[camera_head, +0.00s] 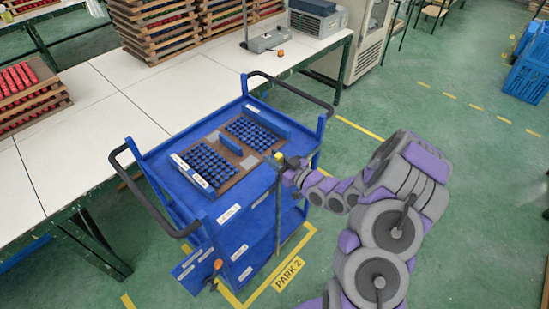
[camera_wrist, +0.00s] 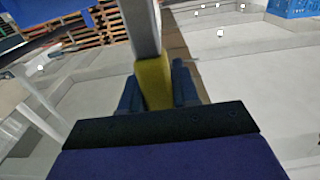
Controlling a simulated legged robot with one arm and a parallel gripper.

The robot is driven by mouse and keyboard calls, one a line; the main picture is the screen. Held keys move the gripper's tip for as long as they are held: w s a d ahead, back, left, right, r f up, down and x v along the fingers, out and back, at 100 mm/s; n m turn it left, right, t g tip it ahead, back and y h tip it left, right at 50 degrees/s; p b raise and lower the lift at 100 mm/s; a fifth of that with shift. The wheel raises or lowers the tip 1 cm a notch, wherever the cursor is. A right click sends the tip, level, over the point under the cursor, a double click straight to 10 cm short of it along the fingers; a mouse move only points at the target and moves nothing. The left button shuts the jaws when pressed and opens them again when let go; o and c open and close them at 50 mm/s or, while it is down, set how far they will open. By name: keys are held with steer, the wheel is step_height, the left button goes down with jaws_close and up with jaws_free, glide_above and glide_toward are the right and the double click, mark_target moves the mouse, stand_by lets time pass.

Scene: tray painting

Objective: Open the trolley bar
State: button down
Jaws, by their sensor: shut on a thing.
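The blue trolley (camera_head: 230,225) stands beside the white tables, over a yellow floor marking. Its bar (camera_head: 278,215) is a thin upright rod at the corner facing my arm, with a yellow grip (camera_head: 279,157) at its top. My gripper (camera_head: 285,166) is at this top end, coming from the right. In the wrist view, my gripper (camera_wrist: 156,82) has its two blue-grey fingers on either side of the yellow grip (camera_wrist: 153,83) and is shut on it. The grey bar (camera_wrist: 140,28) runs on beyond the fingers. The contact faces are hidden.
A brown board (camera_head: 230,150) with rows of blue pieces lies on the trolley top. Black handles (camera_head: 145,205) stick out at its ends. An orange knob (camera_head: 218,264) is low at the front left. Green floor (camera_head: 450,200) is open to the right.

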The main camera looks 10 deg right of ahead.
steer(key=w+d+p, duration=0.8)
steer(key=w+d, duration=0.4)
steer(key=d, duration=0.5)
steer(key=shift+w, duration=0.25)
steer(key=c, duration=0.9)
jaws_free()
steer(key=shift+d, duration=0.1)
steer(key=p+v, duration=0.1)
steer(key=v, duration=1.6)
steer(key=shift+s+d, duration=0.1)
steer(key=shift+d, duration=0.05)
steer(key=shift+c, duration=0.3)
